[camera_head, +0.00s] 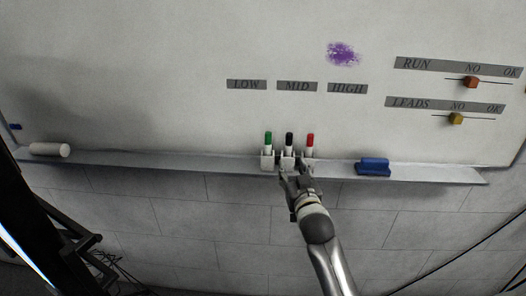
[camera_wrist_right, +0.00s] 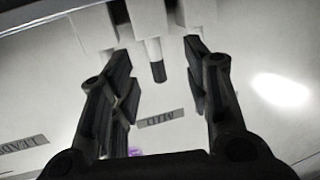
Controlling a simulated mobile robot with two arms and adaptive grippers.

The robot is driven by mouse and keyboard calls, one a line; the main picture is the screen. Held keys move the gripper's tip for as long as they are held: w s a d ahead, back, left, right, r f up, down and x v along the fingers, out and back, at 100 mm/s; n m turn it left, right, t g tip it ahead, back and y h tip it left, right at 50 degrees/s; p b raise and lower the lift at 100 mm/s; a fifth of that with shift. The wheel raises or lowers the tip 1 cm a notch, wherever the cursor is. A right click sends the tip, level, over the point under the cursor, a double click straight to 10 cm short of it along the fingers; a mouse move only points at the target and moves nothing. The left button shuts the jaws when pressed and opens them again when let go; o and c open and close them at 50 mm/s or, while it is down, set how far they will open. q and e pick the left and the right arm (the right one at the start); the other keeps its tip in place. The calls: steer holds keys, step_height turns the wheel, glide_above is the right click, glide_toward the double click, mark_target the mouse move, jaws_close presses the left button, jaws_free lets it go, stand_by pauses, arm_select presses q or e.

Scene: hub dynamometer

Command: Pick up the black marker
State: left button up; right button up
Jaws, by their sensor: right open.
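The black marker (camera_head: 289,138) stands upright, black end up, in a white holder (camera_head: 288,158) on the whiteboard tray. A green marker (camera_head: 268,138) stands to its left and a red marker (camera_head: 310,139) to its right, each in a holder. My right gripper (camera_head: 295,177) is in front of the middle and right holders, just below the markers. In the right wrist view my right gripper (camera_wrist_right: 158,50) is open, with the black marker (camera_wrist_right: 157,70) showing between its fingers. I cannot tell whether the fingers touch it. My left gripper is not in view.
The tray (camera_head: 220,164) runs along the board's lower edge. A blue eraser (camera_head: 373,166) lies to the right and a white cylinder (camera_head: 50,150) at the far left. The neighbouring holders stand close to the middle one. Sliders (camera_head: 471,82) are on the board's right.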

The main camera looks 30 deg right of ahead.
mark_target(290, 143)
steer(key=shift+t+h, duration=0.3)
steer(key=w+d+r, duration=0.1)
steer(key=w+r+p, duration=0.1)
steer(key=w+d+r, duration=0.1)
steer(key=w, duration=0.1)
steer(key=shift+d, duration=0.35)
steer(key=shift+w, duration=0.4)
steer(key=shift+w+p, duration=0.15)
steer(key=shift+p, duration=0.25)
steer(key=shift+w+d+r, duration=0.15)
steer(key=shift+w+r, duration=0.05)
steer(key=shift+w, duration=0.1)
steer(key=p+x, duration=0.2)
steer(key=x, duration=0.1)
steer(key=shift+d, duration=0.1)
steer(key=shift+w+d+f, duration=0.1)
steer(key=shift+w+d, duration=0.05)
steer(key=shift+w, duration=0.45)
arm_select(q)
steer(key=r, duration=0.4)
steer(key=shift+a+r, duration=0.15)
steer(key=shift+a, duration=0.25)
